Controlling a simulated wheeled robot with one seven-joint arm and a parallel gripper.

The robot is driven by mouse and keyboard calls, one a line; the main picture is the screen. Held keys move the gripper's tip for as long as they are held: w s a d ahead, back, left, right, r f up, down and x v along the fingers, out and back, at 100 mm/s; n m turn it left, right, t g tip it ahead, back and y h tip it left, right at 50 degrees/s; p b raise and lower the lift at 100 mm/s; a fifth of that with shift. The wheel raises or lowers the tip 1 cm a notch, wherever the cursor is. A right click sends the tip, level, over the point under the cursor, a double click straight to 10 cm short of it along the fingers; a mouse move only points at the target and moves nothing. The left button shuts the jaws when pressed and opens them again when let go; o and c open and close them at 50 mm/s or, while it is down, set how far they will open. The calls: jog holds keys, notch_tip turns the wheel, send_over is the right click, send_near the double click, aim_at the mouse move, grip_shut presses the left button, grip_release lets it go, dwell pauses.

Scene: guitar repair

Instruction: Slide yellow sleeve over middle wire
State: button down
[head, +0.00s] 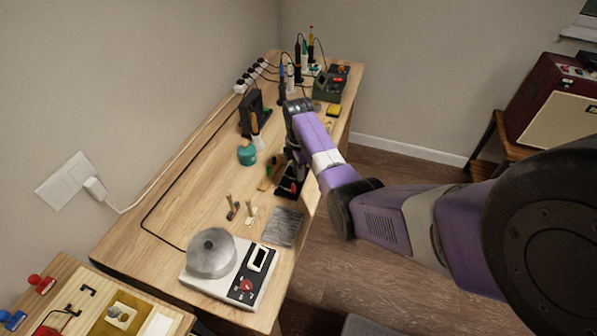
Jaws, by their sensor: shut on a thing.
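My arm reaches in from the right over the long wooden workbench (205,195). My gripper (286,184) points down near the bench's right edge, partly hidden by my own purple arm link. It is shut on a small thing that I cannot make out. A dark fixture with a red part (293,188) shows just below it. I cannot pick out the yellow sleeve or the middle wire; both are too small or hidden behind the gripper and arm.
A teal pot (247,155) and black stand (253,113) are left of my gripper. Screwdrivers (297,62) stand at the far end.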

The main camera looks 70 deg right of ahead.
jog(key=shift+f, duration=0.2)
dwell(0.5)
jog(key=c, duration=1.4)
grip_release()
jog(key=shift+o, duration=0.2)
jog(key=o, duration=0.4)
jog(key=shift+r+p, duration=2.35)
jog(key=shift+r, duration=2.15)
